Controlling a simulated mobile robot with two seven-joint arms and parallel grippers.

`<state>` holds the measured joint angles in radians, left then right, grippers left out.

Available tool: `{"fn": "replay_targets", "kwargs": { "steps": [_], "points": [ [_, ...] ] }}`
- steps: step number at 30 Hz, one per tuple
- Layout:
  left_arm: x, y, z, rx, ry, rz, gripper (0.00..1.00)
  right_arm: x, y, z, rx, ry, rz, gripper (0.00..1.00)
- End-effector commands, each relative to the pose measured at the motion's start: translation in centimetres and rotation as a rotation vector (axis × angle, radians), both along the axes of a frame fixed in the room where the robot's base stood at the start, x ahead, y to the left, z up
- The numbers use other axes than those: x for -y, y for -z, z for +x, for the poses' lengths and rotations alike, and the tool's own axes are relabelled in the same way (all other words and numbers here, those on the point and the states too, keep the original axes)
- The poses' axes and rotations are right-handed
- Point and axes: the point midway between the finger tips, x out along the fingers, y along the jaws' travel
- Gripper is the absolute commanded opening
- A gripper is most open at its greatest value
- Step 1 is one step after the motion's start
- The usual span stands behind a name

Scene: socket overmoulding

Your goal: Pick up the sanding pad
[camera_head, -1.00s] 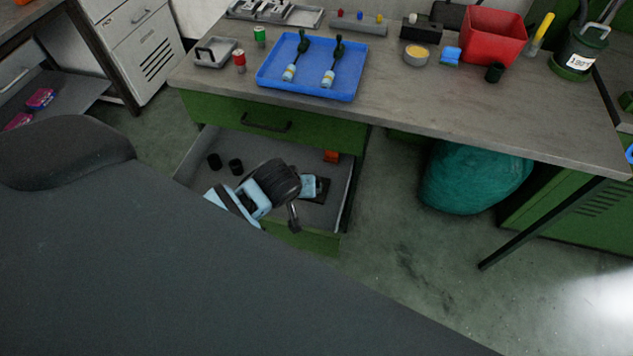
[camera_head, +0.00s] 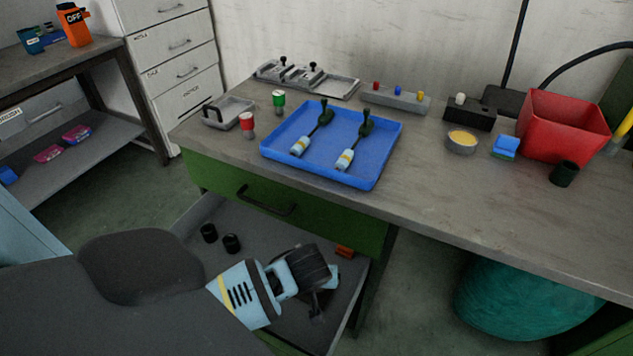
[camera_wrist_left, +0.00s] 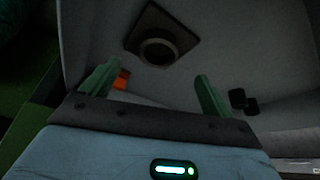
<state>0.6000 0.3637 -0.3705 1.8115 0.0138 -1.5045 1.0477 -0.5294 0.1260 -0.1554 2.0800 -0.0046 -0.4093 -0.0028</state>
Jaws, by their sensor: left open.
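An open grey drawer (camera_head: 188,226) under the workbench holds a small orange-red block (camera_head: 345,252), which may be the sanding pad; I cannot be sure. The block also shows in the left wrist view (camera_wrist_left: 122,79), close to one finger. My left gripper (camera_wrist_left: 158,72) is open and empty, over the drawer. In the wrist view a dark square plate with a round ring (camera_wrist_left: 162,38) lies on the drawer floor beyond the fingertips. In the head view my left arm and wrist cover part of the drawer and hide the plate. My right gripper is not in view.
Two black cylinders (camera_head: 220,238) stand in the drawer, apart from the gripper. Above, the bench holds a blue tray (camera_head: 372,177) with two tools, a blue-and-green block (camera_head: 507,146) and a red bin (camera_head: 566,128). The drawer's walls surround the gripper's space.

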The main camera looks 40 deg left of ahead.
Motion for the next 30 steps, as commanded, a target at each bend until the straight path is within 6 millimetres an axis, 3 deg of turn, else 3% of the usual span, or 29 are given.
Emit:
{"fn": "replay_targets", "kwargs": {
  "steps": [5, 11, 21, 30],
  "points": [
    [-0.5, 1.9, 0.5, -0.003, 0.000, 0.001, 0.87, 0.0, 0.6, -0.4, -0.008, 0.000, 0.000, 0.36],
    [-0.6, 2.3, 0.8, -0.001, 0.001, 0.001, 0.87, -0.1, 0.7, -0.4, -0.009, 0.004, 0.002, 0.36],
    [-1.4, 6.2, 2.3, -0.003, 0.001, 0.001, 0.87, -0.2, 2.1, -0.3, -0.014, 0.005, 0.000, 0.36],
    [-1.6, 6.7, 2.6, 0.000, 0.001, 0.000, 0.87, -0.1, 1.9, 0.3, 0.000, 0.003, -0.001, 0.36]
  ]
}}
